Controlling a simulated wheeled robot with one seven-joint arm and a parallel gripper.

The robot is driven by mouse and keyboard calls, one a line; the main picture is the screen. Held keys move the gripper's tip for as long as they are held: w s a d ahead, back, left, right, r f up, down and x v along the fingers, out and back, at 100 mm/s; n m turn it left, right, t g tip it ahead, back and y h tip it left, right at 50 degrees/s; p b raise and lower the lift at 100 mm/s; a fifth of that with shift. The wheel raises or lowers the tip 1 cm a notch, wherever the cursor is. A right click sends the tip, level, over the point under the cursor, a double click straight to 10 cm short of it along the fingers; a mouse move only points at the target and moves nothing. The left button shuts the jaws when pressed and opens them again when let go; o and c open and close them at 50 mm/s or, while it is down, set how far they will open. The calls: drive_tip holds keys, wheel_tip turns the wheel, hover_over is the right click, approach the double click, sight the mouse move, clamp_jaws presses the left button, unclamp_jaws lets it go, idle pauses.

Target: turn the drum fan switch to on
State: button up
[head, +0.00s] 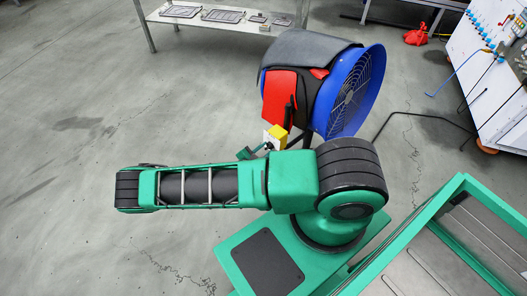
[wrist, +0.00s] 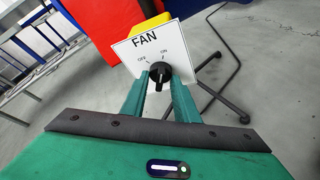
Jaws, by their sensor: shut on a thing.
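The drum fan (head: 320,93) stands on the floor, with a blue drum, a grille and a red and black side. Its switch is a black round knob (wrist: 160,72) on a white plate (wrist: 172,48) marked FAN, with OFF at left and ON at right. A yellow box (head: 278,138) sits behind the plate. My gripper (wrist: 160,78) is shut on the knob, one green finger on each side. In the head view my gripper (head: 260,149) reaches the plate from the left. The knob's exact pointing direction is too small to tell.
A metal table (head: 220,24) with flat trays stands at the back. A white cabinet (head: 490,75) with hoses stands at the right. The fan's thin black stand legs (wrist: 212,92) reach over the floor beside the switch. Open floor lies to the left.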

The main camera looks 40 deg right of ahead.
drive_tip(key=shift+s+d, duration=0.15)
drive_tip(key=shift+d, duration=0.1)
drive_tip(key=o, duration=1)
drive_tip(key=shift+o, duration=0.2)
drive_tip(key=shift+a, duration=0.1)
drive_tip(key=shift+a, duration=0.15)
drive_tip(key=v, duration=1)
drive_tip(key=shift+a, duration=0.2)
drive_tip(key=shift+r, duration=0.25)
